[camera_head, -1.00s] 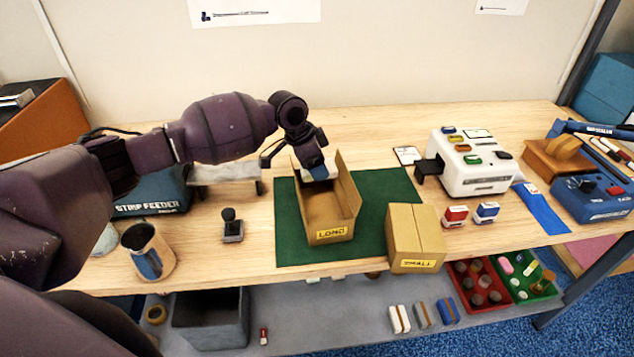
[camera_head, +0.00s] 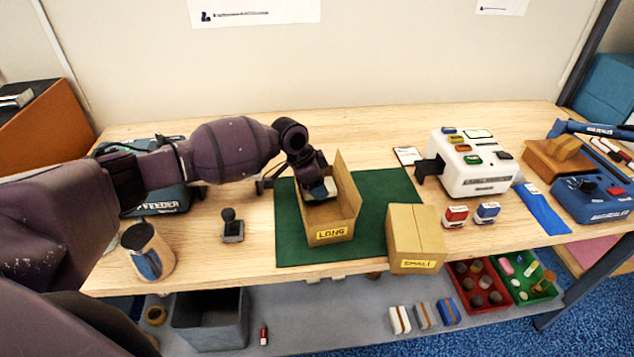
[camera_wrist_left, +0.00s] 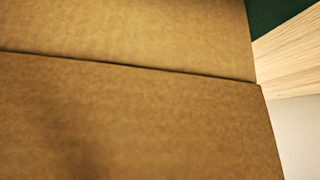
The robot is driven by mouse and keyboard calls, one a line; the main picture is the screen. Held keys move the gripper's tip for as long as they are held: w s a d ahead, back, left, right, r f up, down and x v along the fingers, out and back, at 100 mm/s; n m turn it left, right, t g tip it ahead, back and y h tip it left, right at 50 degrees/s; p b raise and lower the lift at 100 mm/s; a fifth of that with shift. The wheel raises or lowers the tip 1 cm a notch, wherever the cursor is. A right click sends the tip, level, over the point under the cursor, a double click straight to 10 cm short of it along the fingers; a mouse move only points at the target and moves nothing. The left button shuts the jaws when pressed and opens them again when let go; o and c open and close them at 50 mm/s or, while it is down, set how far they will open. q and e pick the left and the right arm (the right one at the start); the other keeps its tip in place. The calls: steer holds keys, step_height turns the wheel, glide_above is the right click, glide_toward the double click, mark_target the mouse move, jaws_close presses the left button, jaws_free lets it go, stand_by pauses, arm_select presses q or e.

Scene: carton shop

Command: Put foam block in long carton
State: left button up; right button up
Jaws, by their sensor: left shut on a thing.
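The long carton (camera_head: 328,234) stands open on the green mat (camera_head: 283,250), with its "LONG" label facing the front. My left gripper (camera_head: 318,188) reaches down into the back part of the carton. It is shut on the pale foam block (camera_head: 327,190), which shows only in part, low between the carton walls. I cannot tell whether the block touches the carton floor. In the left wrist view brown cardboard (camera_wrist_left: 130,115) fills most of the picture, and neither fingers nor block show there. My right gripper is not in view.
A closed small carton (camera_head: 416,235) stands just right of the long carton. A dark hand stamp (camera_head: 231,228) and a cup (camera_head: 148,252) stand to the left. Bare table lies behind the mat.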

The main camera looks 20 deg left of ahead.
arm_select(q)
steer(key=shift+f, duration=0.55)
steer(key=o, duration=0.6)
steer(key=shift+r, duration=0.1)
steer(key=shift+r, duration=0.2)
steer(key=v, duration=1.2)
steer(key=shift+r, duration=0.35)
